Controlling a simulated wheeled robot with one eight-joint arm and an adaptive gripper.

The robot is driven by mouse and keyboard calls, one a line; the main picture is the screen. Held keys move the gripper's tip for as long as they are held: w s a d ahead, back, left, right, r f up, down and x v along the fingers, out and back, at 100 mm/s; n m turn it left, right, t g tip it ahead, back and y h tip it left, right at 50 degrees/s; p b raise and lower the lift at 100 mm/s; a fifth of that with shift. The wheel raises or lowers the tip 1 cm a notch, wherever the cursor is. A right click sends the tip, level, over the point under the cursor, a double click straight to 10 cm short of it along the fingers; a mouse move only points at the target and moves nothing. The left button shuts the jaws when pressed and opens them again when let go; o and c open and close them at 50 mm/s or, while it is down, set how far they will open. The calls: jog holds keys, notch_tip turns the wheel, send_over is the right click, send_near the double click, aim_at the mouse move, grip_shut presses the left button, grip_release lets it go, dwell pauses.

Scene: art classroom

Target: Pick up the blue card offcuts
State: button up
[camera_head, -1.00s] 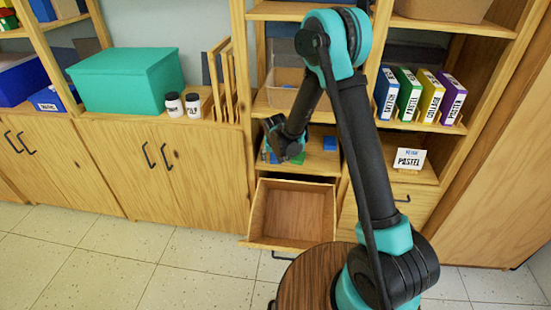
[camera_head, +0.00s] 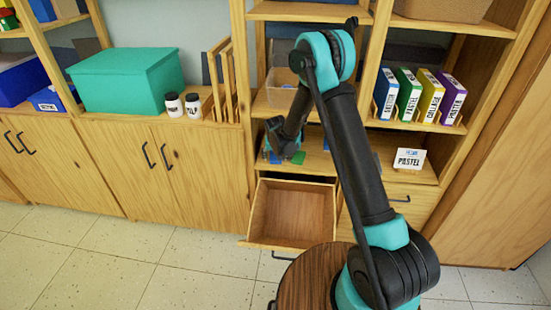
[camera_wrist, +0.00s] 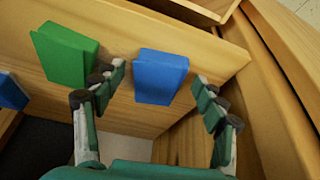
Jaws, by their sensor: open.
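A blue block-like piece (camera_wrist: 160,76) lies on the wooden shelf, between the fingers of my gripper (camera_wrist: 158,84) in the wrist view. The gripper is open, with one finger on each side and no visible grip. In the head view this blue piece (camera_head: 274,158) shows just below the gripper (camera_head: 276,148). A green piece (camera_wrist: 65,56) lies beside it, close to the left finger; it also shows in the head view (camera_head: 298,158). A second blue piece (camera_wrist: 12,92) is cut off at the wrist view's left edge. I cannot read labels on these pieces.
An open, empty drawer (camera_head: 292,212) juts out below the shelf. Upright shelf walls and the board above bound the space around my gripper. A round wooden table (camera_head: 305,280) is in front.

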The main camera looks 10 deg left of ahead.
jog(key=shift+c, duration=0.3)
jog(key=c, duration=1)
jog(key=shift+r, duration=0.2)
